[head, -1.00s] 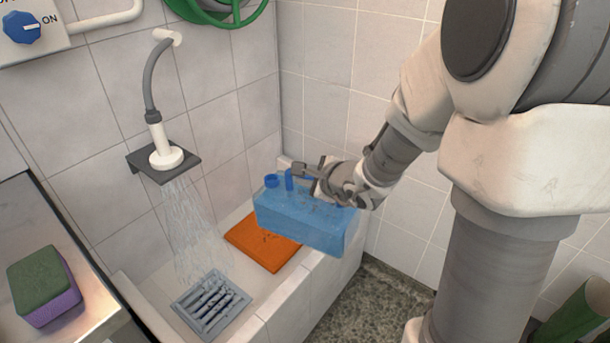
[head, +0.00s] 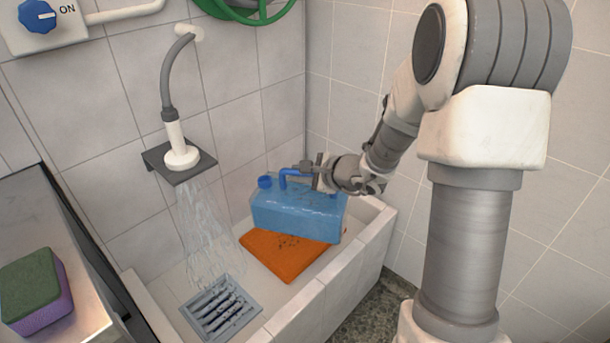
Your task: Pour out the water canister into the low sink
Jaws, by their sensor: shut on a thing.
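The water canister (head: 298,217) is a translucent blue box with a blue handle and a round blue cap or spout at its left end. My gripper (head: 308,172) is shut on its handle, partly hidden by the fingers. The canister hangs near upright, slightly tilted, over the right part of the low sink (head: 345,283), above an orange mat. Whether it touches the mat I cannot tell. The tiled sink has a grey drain grate (head: 222,308) at its front left.
A shower head (head: 180,155) on a wall shelf runs water into the sink's left side. The orange mat (head: 275,262) lies in the sink. A green and purple sponge (head: 35,290) sits on the left counter.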

